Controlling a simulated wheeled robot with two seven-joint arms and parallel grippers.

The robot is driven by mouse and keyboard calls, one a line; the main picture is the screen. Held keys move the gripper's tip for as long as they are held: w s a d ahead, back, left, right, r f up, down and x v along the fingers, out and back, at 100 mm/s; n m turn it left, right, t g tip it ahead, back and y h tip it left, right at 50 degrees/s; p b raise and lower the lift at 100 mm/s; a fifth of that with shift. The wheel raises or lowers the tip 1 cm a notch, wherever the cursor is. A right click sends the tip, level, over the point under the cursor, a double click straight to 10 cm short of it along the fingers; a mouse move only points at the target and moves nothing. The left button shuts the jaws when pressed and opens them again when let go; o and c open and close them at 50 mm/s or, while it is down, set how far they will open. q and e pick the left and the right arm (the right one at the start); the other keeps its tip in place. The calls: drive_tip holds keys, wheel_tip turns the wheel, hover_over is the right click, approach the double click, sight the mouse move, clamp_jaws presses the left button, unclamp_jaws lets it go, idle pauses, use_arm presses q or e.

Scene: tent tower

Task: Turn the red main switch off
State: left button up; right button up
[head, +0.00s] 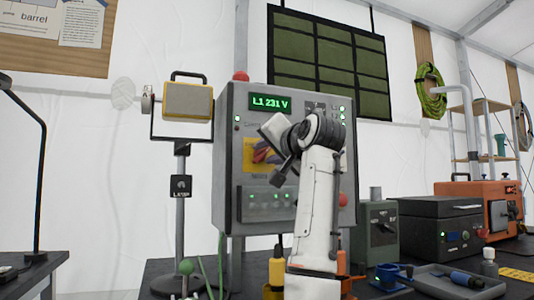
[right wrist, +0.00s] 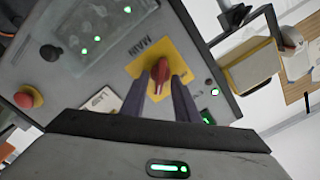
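The red main switch (right wrist: 158,72) sits on a yellow plate (right wrist: 178,54) with a partly readable label, on the front of a grey panel box (head: 230,190). My right gripper (right wrist: 166,82) is in front of the switch. Its two dark fingers are apart, with the red handle between their tips; I cannot tell whether they touch it. In the head view, my right gripper (head: 268,158) and wrist hide much of the yellow plate (head: 248,176) and switch. The box's display (head: 270,103) reads "L1 231 V", and several green lights are lit. My left gripper is not in view.
A yellow-framed lamp (head: 188,101) on a stand is left of the box. A red round button (right wrist: 28,96) is on the box front. Right of the box, the table holds a grey tray (head: 440,284), a dark case (head: 440,228) and an orange unit (head: 482,203).

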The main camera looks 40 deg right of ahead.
clamp_jaws()
